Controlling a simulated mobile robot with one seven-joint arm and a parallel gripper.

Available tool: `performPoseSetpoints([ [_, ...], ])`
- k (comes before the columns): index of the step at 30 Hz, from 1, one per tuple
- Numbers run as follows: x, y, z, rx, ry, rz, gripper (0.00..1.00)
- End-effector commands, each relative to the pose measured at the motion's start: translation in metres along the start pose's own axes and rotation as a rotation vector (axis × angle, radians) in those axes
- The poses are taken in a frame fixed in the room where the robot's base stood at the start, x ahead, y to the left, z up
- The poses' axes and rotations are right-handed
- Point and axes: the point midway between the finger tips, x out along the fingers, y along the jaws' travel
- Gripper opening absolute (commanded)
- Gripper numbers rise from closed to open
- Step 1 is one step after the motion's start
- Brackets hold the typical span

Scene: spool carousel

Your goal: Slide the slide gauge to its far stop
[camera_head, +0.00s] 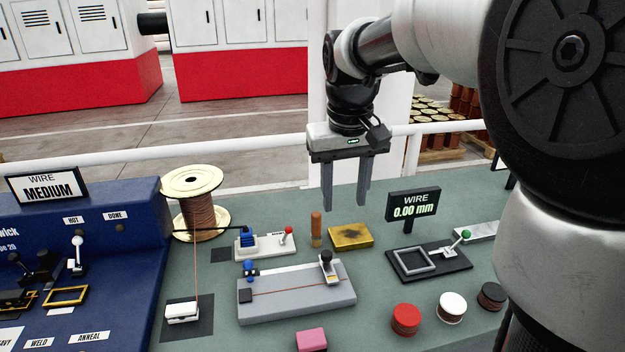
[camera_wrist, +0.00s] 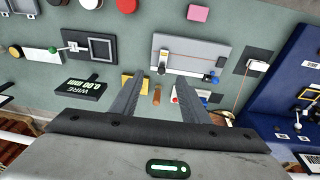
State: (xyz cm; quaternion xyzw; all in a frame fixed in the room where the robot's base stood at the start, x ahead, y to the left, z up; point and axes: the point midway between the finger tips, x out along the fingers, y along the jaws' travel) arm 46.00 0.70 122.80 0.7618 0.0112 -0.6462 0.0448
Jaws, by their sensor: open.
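A long grey bed (camera_head: 300,302) lies on the green bench, also seen in the wrist view (camera_wrist: 188,42). A light slider with a black knob (camera_head: 326,262) stands near its right end; a blue-knobbed clamp (camera_head: 250,270) is at its left end. A thin copper-coloured line runs between them. The bed looks like the slide gauge, though no label confirms it. My gripper (camera_head: 345,207) is open and empty, pointing down above the bench, behind and above the bed and apart from the slider. Its two fingers also show in the wrist view (camera_wrist: 157,76).
The yellow block (camera_head: 350,236), orange peg (camera_head: 316,229) and red-levered device (camera_head: 265,241) stand behind the bed. The WIRE 0.00 mm sign (camera_head: 413,208) and green-knobbed fixture (camera_head: 430,262) are right. A wire spool (camera_head: 195,205) and blue console (camera_head: 105,250) are left. A pink block (camera_head: 311,339) lies in front.

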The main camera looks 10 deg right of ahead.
Motion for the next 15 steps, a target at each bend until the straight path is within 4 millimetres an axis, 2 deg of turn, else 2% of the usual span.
performPoseSetpoints([
  [6, 0.036, -0.003, -0.057, -0.145, -0.088, -0.038, 0.41],
  [9, 0.058, -0.004, -0.078, -0.210, -0.123, -0.057, 0.41],
  [15, 0.082, -0.006, -0.094, -0.272, -0.153, -0.076, 0.41],
])
